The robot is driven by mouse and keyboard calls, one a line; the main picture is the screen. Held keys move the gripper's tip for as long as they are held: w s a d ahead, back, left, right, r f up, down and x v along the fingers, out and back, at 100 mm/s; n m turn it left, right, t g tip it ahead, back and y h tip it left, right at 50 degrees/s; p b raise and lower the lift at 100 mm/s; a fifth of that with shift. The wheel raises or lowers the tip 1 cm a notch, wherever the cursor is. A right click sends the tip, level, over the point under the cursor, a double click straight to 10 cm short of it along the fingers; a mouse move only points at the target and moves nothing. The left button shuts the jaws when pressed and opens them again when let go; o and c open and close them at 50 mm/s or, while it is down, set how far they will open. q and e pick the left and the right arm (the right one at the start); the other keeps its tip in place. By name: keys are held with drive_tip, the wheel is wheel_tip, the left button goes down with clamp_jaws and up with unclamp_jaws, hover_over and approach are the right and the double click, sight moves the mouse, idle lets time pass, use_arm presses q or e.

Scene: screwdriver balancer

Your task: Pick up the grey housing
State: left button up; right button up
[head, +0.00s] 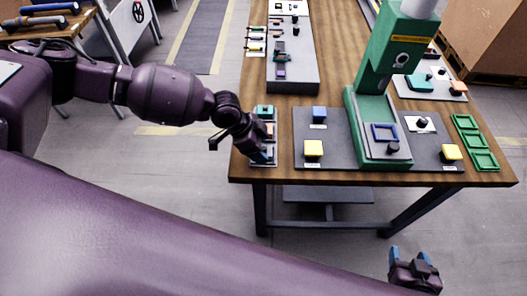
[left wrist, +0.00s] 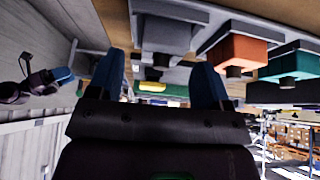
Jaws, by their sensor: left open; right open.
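The grey housing (left wrist: 165,36) shows in the left wrist view, in the gap between my left gripper's blue fingertips and at the end of a row. Beside it are an orange housing (left wrist: 236,50) and a teal housing (left wrist: 292,64). In the head view my left gripper (head: 264,152) is over the near end of the narrow tray at the table's left edge and hides the grey housing. My left gripper (left wrist: 160,72) is open; whether its fingers touch the housing I cannot tell. My right gripper (head: 411,258) is open and empty in front of the table.
A green press (head: 376,110) stands on the wooden table (head: 335,80). Green trays (head: 484,160) lie at the right edge. A grey raised board (head: 292,75) lies further back.

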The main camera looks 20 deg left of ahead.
use_arm(q)
drive_tip(key=shift+x, duration=0.85)
drive_tip(key=shift+w, duration=0.1)
drive_tip(key=c, duration=1)
